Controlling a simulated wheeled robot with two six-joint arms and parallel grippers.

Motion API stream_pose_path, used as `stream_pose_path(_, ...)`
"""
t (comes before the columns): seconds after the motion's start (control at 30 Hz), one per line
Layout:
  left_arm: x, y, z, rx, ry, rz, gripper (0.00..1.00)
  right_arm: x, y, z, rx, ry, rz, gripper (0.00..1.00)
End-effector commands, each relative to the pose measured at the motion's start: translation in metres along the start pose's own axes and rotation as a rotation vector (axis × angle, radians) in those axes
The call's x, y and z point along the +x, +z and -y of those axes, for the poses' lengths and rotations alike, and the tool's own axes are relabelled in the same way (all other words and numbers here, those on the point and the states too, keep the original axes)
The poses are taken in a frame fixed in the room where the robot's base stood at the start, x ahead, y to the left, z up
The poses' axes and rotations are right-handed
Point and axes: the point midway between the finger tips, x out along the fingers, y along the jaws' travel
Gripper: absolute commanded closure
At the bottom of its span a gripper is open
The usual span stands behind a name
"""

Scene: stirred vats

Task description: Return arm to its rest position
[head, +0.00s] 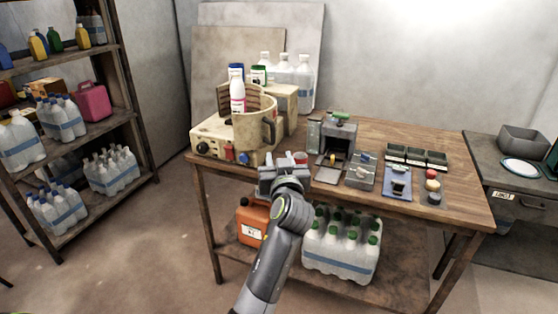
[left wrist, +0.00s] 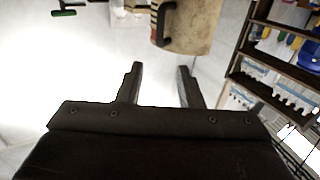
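My left gripper (head: 284,168) is in front of the table's front edge, below the large beige vat (head: 250,132). In the left wrist view its two fingers (left wrist: 158,88) stand apart with nothing between them, so it is open and empty. The vat also shows at the top of the left wrist view (left wrist: 192,25), beyond the fingertips and apart from them. A white and pink bottle (head: 237,95) stands in or behind the vat's rim; its base is hidden. My right gripper is not in view.
The wooden table (head: 455,165) carries a grey device (head: 337,145), small dark trays (head: 416,156) and other small items. An orange canister (head: 252,222) and bottled water (head: 341,246) sit on its lower shelf. A shelf rack (head: 140,115) stands left; floor between is clear.

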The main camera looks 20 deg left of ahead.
Motion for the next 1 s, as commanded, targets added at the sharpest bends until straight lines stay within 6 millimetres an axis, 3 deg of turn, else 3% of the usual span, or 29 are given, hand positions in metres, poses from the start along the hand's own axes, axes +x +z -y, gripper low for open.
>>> stream_pose_path(0.17, 0.001, 0.0, 0.0, 0.001, 0.004, 0.0, 0.67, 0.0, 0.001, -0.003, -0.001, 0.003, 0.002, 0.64)
stream_pose_path(0.57, 0.001, 0.001, -0.001, 0.002, 0.005, 0.001, 0.67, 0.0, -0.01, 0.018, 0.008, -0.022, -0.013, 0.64)
stream_pose_path(0.67, 0.003, 0.015, -0.002, 0.024, 0.017, 0.025, 0.67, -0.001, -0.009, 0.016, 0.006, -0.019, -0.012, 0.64)
stream_pose_path(0.77, 0.007, 0.057, -0.006, 0.085, 0.053, 0.094, 0.67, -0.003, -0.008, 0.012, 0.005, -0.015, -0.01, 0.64)
stream_pose_path(0.87, 0.007, 0.126, -0.008, 0.17, 0.112, 0.204, 0.67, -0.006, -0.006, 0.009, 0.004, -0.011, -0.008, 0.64)
stream_pose_path(1.0, -0.01, 0.233, 0.002, 0.273, 0.202, 0.376, 0.67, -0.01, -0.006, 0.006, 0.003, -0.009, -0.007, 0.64)
